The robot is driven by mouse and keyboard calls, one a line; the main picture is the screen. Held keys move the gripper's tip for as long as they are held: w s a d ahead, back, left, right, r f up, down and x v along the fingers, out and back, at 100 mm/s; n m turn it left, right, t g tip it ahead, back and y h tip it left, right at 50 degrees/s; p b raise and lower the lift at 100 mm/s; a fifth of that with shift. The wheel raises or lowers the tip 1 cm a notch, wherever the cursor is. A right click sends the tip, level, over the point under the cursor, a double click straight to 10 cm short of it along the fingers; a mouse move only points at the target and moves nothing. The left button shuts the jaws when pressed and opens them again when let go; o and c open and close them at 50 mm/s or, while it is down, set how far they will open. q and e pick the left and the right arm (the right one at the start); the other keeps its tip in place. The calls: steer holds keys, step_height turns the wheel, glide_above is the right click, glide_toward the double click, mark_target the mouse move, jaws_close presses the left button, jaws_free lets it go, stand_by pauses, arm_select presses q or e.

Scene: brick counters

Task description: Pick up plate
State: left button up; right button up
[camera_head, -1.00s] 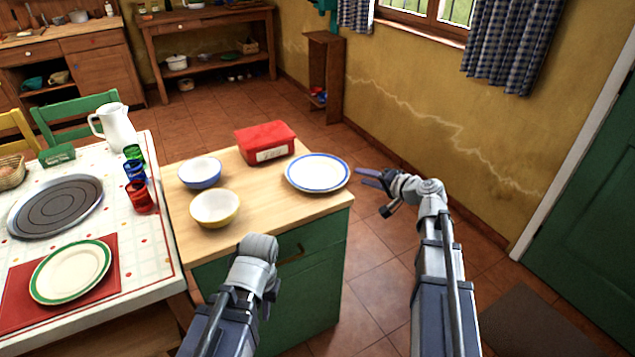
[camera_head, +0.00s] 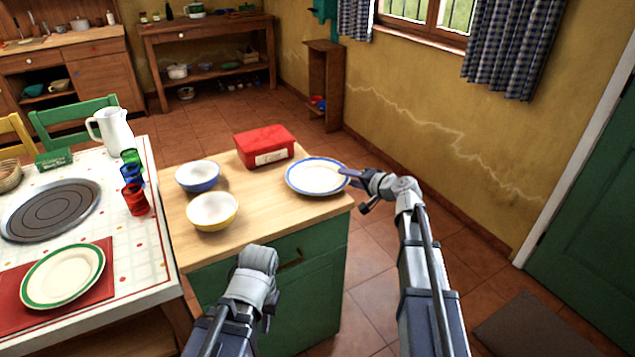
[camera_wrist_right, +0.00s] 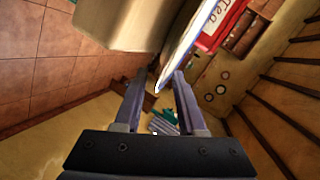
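A white plate with a blue rim (camera_head: 314,177) lies on the right end of the wooden counter top. In the right wrist view this plate (camera_wrist_right: 188,40) shows nearly edge-on, its rim running down between the fingertips. My right gripper (camera_head: 355,189) is open at the plate's right edge, one finger over the rim and the other lower, outside the counter. It also shows open in the wrist view (camera_wrist_right: 160,80). My left gripper (camera_head: 267,308) hangs in front of the counter; its fingers are hidden. Another plate, green-rimmed (camera_head: 62,276), lies on a red mat on the table.
On the wooden counter (camera_head: 265,205) stand a red tin (camera_head: 265,146), a blue bowl (camera_head: 198,177) and a yellow bowl (camera_head: 212,212). The table at left holds a white pitcher (camera_head: 112,131) and coloured glasses.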

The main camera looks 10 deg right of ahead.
jaws_close()
stand_by(1.4)
